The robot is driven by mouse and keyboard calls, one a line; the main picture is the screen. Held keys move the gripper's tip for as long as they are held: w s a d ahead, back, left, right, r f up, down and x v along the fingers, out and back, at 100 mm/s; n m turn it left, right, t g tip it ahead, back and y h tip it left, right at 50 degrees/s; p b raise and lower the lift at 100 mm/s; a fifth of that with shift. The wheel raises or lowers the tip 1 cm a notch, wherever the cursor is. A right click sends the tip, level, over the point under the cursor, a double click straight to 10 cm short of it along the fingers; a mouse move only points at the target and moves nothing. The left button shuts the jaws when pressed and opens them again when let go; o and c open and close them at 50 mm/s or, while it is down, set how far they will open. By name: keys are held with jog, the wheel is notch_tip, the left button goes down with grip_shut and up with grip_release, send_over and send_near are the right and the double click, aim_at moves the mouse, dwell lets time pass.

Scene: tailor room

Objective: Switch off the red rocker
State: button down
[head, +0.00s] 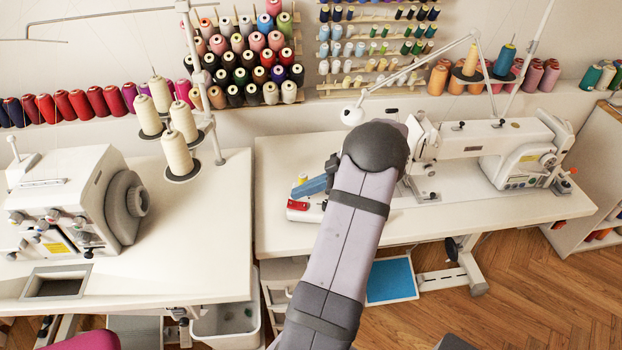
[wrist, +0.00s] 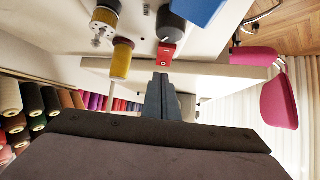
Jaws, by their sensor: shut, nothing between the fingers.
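The red rocker piece (head: 298,205) sits near the left front of the sewing table, just left of my arm. It also shows in the wrist view (wrist: 166,52), small and with a pale mark on it; its on or off position is too small to tell. My gripper (wrist: 161,77) is shut and empty. In the wrist view, its slim blue-grey fingertips are right by the edge of the red piece; I cannot tell whether they touch.
A yellow spool (wrist: 122,58) stands beside the red piece, and a blue block (wrist: 196,10) lies on its other side. The white sewing machine (head: 520,145) stands to the right. A pink chair (wrist: 280,98) is off the table's edge. Thread racks line the wall.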

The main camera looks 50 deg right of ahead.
aim_at(294, 203)
jog(key=shift+w+f, duration=0.1)
jog(key=shift+f, duration=0.85)
jog(key=shift+w+a+f+g+b, duration=0.2)
jog(key=shift+f+g+b, duration=0.15)
jog(key=shift+b, duration=0.2)
jog(key=shift+g+h, duration=0.25)
jog(key=shift+h, duration=0.15)
jog(key=shift+w+a+r, duration=0.1)
jog(key=shift+w, duration=0.05)
jog(key=shift+w+a+r+b, duration=0.2)
jog(key=shift+w+a+b, duration=0.1)
jog(key=shift+w, duration=0.25)
jog(key=shift+r, duration=0.1)
